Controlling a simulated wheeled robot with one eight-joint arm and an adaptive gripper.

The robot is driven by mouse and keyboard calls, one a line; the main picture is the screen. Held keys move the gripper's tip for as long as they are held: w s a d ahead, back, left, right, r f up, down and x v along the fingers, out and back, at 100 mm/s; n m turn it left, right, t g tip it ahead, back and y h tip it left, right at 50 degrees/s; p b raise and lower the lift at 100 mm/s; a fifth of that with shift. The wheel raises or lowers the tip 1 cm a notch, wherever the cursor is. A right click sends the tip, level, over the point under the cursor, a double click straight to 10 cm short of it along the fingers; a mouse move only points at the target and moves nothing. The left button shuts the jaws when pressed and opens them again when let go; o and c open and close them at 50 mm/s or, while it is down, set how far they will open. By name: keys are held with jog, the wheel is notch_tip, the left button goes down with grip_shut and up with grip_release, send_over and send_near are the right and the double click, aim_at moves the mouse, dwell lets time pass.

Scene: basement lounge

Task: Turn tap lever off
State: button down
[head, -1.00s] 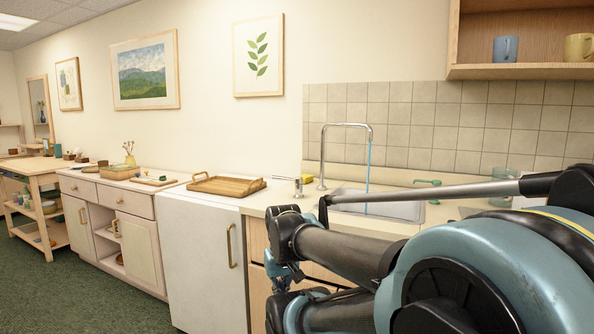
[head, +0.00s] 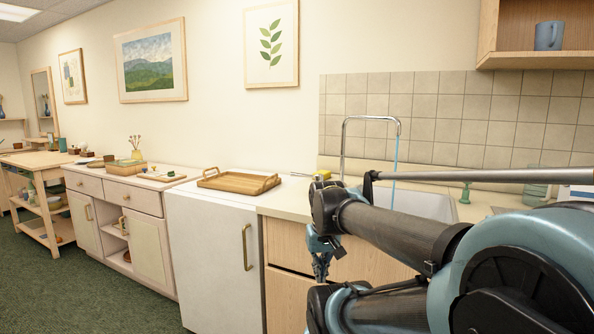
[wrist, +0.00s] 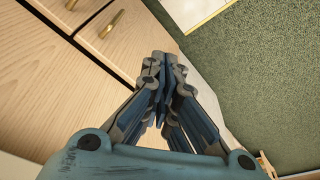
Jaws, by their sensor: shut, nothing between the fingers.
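The chrome tap (head: 344,150) arches over the sink (head: 425,204), and a blue stream of water (head: 396,160) falls from its spout. A small pale lever tip (head: 301,174) shows left of the tap's foot; the rest of that fitting is hidden behind my arm. My gripper (head: 320,262) hangs low in front of the wooden cabinet, below the counter edge and apart from the lever. In the wrist view my gripper (wrist: 166,65) is shut and empty, with cabinet fronts and carpet beyond it.
A wooden tray (head: 238,181) sits on the counter left of the sink, above a white door (head: 210,250). A yellow sponge (head: 323,174) is by the tap. A green item (head: 465,193) stands right of the sink. Carpet (head: 120,295) is clear at the left.

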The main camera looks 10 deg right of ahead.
jog(key=shift+m+t, duration=0.3)
jog(key=w+r, duration=1.8)
jog(key=shift+w, duration=0.4)
send_near(307, 176)
jog(key=s+a+f, duration=0.2)
jog(key=s+a, duration=0.1)
jog(key=w+r, duration=0.4)
jog(key=w, duration=0.6)
jog(key=shift+w+m+t, duration=0.3)
jog(key=shift+w, duration=0.1)
jog(key=shift+a, duration=0.1)
jog(key=shift+f, duration=0.15)
notch_tip(307, 176, down, 8)
jog(key=shift+s+f, duration=0.25)
jog(key=shift+s, duration=0.2)
jog(key=shift+s+a, duration=0.1)
jog(key=shift+a, duration=0.15)
